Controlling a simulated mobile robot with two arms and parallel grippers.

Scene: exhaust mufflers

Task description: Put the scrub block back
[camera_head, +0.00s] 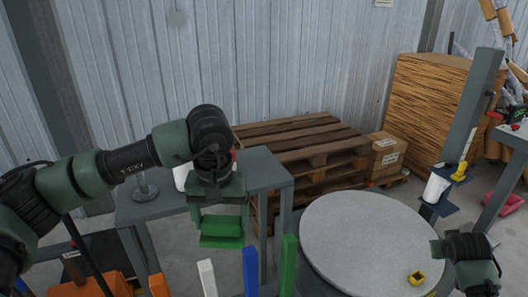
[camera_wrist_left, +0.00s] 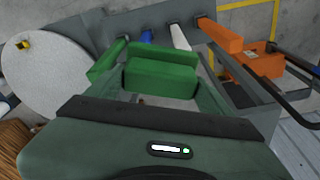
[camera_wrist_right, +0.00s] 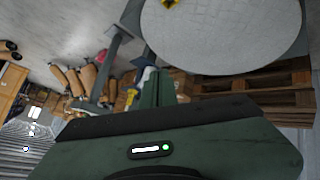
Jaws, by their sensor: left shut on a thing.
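The scrub block, a green block (camera_head: 221,232), is held between the fingers of my left gripper (camera_head: 220,212). It hangs in the air in front of the grey table. In the left wrist view the block (camera_wrist_left: 161,78) sits between both fingers, close to a green bar (camera_wrist_left: 106,62). Blue (camera_wrist_left: 147,37), white (camera_wrist_left: 180,36) and orange (camera_wrist_left: 220,36) bars stand in a row beside that green one. My right gripper (camera_head: 438,249) is over the right side of the round table. In the right wrist view its fingers (camera_wrist_right: 158,88) look together, with nothing visible between them.
The grey table (camera_head: 262,170) carries a metal stand (camera_head: 143,187) and a white item partly behind my left gripper. Wooden pallets (camera_head: 310,140) and cardboard boxes (camera_head: 385,155) stand behind.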

